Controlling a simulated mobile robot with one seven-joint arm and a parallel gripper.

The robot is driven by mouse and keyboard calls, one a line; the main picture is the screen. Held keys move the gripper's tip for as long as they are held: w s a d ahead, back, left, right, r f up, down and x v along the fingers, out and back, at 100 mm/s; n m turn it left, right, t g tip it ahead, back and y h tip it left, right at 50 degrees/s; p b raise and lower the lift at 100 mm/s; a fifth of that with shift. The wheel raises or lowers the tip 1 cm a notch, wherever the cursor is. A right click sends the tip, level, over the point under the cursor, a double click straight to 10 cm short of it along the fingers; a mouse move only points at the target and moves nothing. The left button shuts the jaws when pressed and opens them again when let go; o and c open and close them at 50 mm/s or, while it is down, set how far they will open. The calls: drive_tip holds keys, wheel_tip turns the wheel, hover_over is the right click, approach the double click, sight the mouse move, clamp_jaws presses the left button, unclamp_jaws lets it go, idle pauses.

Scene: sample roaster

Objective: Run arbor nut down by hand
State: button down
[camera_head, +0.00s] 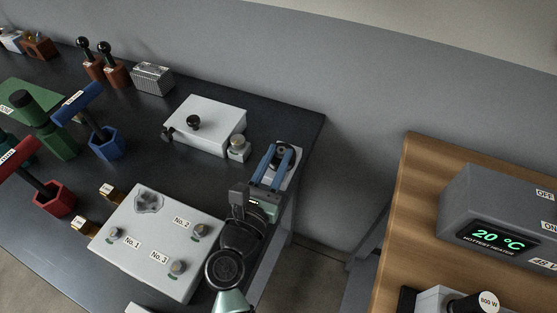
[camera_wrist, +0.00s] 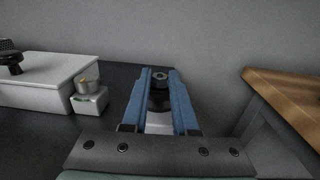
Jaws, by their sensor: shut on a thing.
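The arbor nut (camera_wrist: 160,75) is a small grey round piece with a dark centre, seen in the wrist view between the tips of my blue fingers. My gripper (camera_head: 281,150) is shut on it, and the fingers also show in the wrist view (camera_wrist: 159,73). Below the nut is a dark round part (camera_wrist: 159,98) on a pale base (camera_wrist: 159,122). The same pale base (camera_head: 296,158) shows in the head view at the right end of the dark bench. The fingers hide much of the nut and the arbor; the thread cannot be made out.
A small pale block with a metal knob (camera_head: 238,150) stands just left of my gripper, beside a white box with a black knob (camera_head: 212,120). A numbered panel (camera_head: 150,245) lies nearer. The dark bench (camera_head: 270,115) ends at right; a gap separates it from the wooden table (camera_head: 400,210).

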idle(0.5)
drive_tip(key=c, duration=0.7)
unclamp_jaws()
drive_tip(key=b+v, duration=0.1)
drive_tip(key=v, duration=1.1)
drive_tip(key=shift+a+b, duration=0.15)
drive_tip(key=shift+b, duration=0.15)
drive_tip(key=shift+s+a, duration=0.2)
drive_tip(key=shift+s, duration=0.2)
drive_tip(key=shift+r, duration=0.15)
